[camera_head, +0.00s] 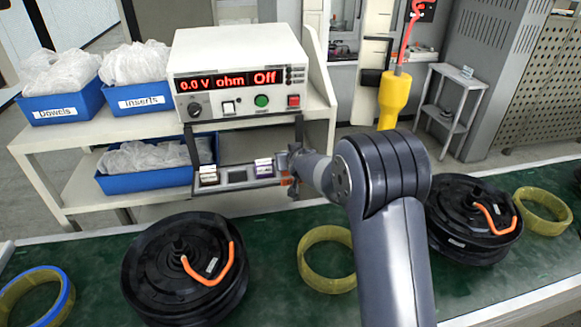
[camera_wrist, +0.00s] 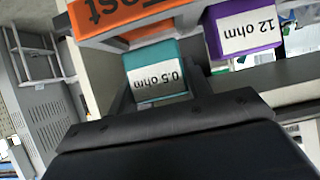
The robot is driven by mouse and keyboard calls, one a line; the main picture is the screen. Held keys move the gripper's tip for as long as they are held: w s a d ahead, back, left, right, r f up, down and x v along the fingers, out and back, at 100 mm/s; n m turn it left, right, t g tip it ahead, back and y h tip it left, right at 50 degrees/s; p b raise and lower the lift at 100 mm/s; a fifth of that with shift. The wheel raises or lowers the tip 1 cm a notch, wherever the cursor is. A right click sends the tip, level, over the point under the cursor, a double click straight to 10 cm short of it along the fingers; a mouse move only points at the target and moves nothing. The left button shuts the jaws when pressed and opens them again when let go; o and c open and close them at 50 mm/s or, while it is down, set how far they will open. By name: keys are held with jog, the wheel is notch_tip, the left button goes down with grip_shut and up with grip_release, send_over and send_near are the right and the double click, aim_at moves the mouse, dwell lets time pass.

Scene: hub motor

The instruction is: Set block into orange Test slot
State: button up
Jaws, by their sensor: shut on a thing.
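My gripper (camera_head: 289,162) is at the right end of the slotted holder under the meter. In the wrist view, its dark fingers flank a teal block (camera_wrist: 155,70) labelled "0.5 ohm" and are shut on it. The orange Test slot (camera_wrist: 115,14) shows upside down in the wrist view, right at the teal block's edge. I cannot tell whether the block is seated in it or only close to it. A purple block (camera_wrist: 243,30) labelled "12 ohm" sits beside it, and it also shows in the head view (camera_head: 264,168). The teal block is hidden in the head view.
The meter (camera_head: 240,75) reads "0.0 V ohm Off". Another block (camera_head: 208,175) sits at the holder's left end. Black hub motors (camera_head: 185,265) (camera_head: 470,220) and yellow rings (camera_head: 326,258) lie on the green bench. Blue bins (camera_head: 62,106) stand on the shelf at left.

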jog(key=shift+f+b, duration=0.4)
jog(key=shift+f, duration=0.5)
jog(key=shift+f+b, duration=0.25)
jog(key=shift+b, duration=0.05)
jog(key=o, duration=1)
jog(key=shift+r, duration=0.1)
jog(key=shift+o, duration=0.2)
jog(key=shift+s+r, duration=0.15)
jog(key=shift+r, duration=0.1)
jog(key=v, duration=1.1)
jog(key=shift+s+r, duration=0.15)
jog(key=shift+s, duration=0.15)
jog(key=shift+d, duration=0.1)
